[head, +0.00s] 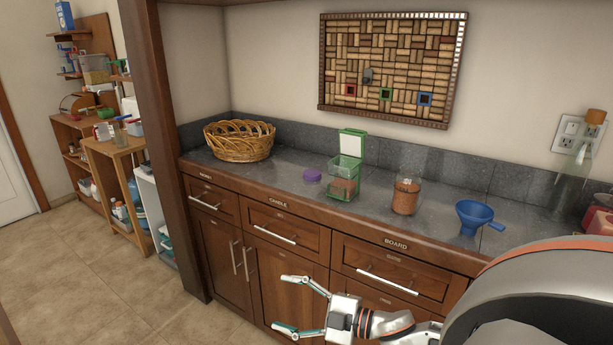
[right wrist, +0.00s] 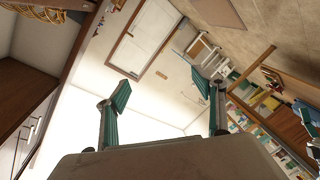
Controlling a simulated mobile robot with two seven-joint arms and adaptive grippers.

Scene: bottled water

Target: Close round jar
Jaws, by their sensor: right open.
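A clear round jar (head: 405,196) with brown contents stands upright on the grey counter, and no lid shows on it. A purple round lid (head: 311,175) lies on the counter to its left. Between them stands a clear square container (head: 344,182) with brown contents and a green hinged lid raised. My right gripper (head: 279,304) is open and empty, in front of the lower cabinets and below the counter top, pointing left. In the right wrist view, its fingers (right wrist: 162,88) are apart with nothing between them. My left gripper is not in view.
A wicker basket (head: 239,141) stands at the counter's left end. A blue funnel (head: 474,214) and a glass bottle (head: 572,180) stand right of the jar. A wooden post (head: 170,140) rises by the counter's left end. Drawer handles (head: 387,283) stick out below the counter.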

